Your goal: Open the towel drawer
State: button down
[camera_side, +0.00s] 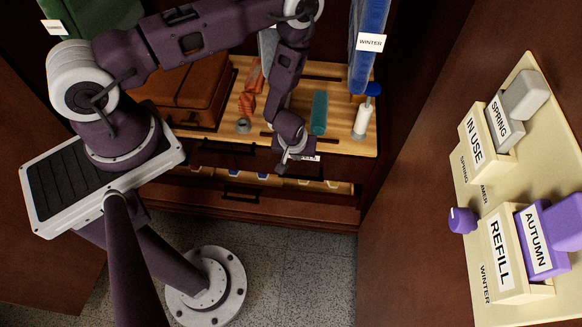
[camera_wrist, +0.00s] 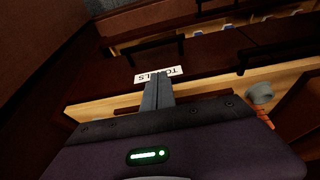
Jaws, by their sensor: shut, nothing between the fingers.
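The towel drawer has a dark red-brown front (camera_wrist: 112,88) under the wooden worktop. Its white label (camera_wrist: 143,79) shows only "TO" and "LS", with my fingers covering the middle letters. The label shows in part in the side view (camera_side: 311,158). A dark bar handle (camera_wrist: 148,46) stands out from the front, beyond the label from my fingers. My gripper (camera_wrist: 159,76) is shut and empty, with its fingertips over the label and apart from the handle. In the side view my gripper (camera_side: 283,168) is at the worktop's front edge. Whether the fingertips touch the front is unclear.
A neighbouring drawer handle (camera_wrist: 240,62) is beside this drawer. Below, a pale strip (camera_side: 312,184) shows small coloured items. A tall wall (camera_side: 405,170) closes off the right.

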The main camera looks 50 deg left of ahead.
jog(key=a+f, duration=0.3)
jog(key=f, duration=0.9)
jog(key=shift+w+a, duration=0.15)
jog(key=shift+w, duration=0.05)
jog(key=s+d, duration=1.8)
jog(key=shift+s+d, duration=0.25)
jog(key=shift+r, duration=0.1)
